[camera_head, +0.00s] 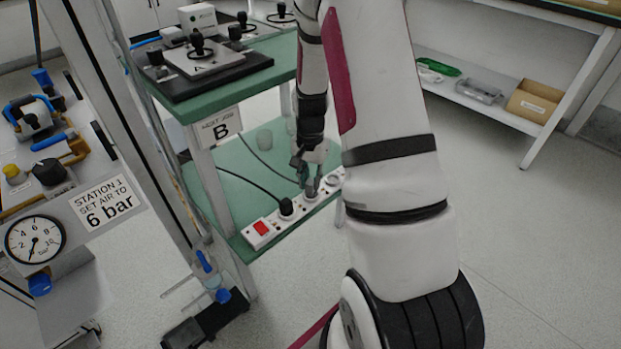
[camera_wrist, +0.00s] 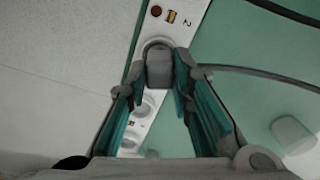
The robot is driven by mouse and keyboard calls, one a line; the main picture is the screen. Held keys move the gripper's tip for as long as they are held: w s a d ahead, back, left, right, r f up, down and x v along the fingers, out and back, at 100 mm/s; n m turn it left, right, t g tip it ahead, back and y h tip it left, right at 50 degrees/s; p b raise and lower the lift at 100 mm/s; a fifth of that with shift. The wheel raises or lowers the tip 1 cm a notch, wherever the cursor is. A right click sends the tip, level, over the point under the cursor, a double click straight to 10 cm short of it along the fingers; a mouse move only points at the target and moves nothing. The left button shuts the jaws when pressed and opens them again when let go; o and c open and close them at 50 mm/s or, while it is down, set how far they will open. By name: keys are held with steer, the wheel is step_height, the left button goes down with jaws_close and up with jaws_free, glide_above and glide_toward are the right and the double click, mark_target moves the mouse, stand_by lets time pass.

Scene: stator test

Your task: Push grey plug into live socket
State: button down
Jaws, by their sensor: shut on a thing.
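The grey plug (camera_wrist: 159,68) is between my fingertips, at a round socket of the white power strip (camera_wrist: 178,30) marked "2". I cannot tell whether its pins are in or how deep. My gripper (camera_wrist: 160,72) is shut on it; in the head view my gripper (camera_head: 309,173) is low over the strip (camera_head: 262,240), and the plug (camera_head: 311,188) shows just under it. A grey cable (camera_wrist: 240,70) runs right from the plug area. A dark red dot (camera_wrist: 156,10) and a brass-coloured mark (camera_wrist: 171,16) sit beside the socket. Which socket is live is unclear.
A black plug (camera_head: 287,207) stands in the strip between my gripper and the red switch (camera_head: 262,228). Its black cable lies over the green shelf (camera_head: 225,185). The upper green top (camera_head: 275,55) carries dark fixtures.

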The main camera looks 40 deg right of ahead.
steer(key=shift+f, duration=0.4)
steer(key=c, duration=1.3)
jaws_free()
steer(key=shift+c, duration=0.2)
steer(key=shift+r, duration=0.15)
step_height(320, 180, up, 12)
